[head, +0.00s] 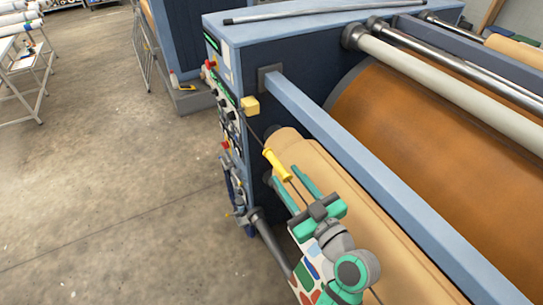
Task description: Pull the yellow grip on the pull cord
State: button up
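The yellow grip (277,164) is a short yellow cylinder on the thin dark pull cord (297,190). The cord slants down to the right from near a yellow block (250,105) on the machine's side. My gripper (289,182) has green fingers, spread apart and pointing up and left. The lower end of the grip shows near the space between the fingertips, with the cord running between the fingers. The gripper looks open. I cannot tell whether either finger touches the grip or cord.
The blue press (300,18) has a control panel (222,100) with buttons on its left end. A tan roll (345,185) lies behind my gripper, below a light blue rail (380,170). Bare concrete floor (110,160) is free at left.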

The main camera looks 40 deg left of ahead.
aim_at(271, 155)
jog(key=x, duration=0.9)
jog(key=shift+w+a+f, duration=0.1)
jog(key=shift+a, duration=0.1)
grip_shut()
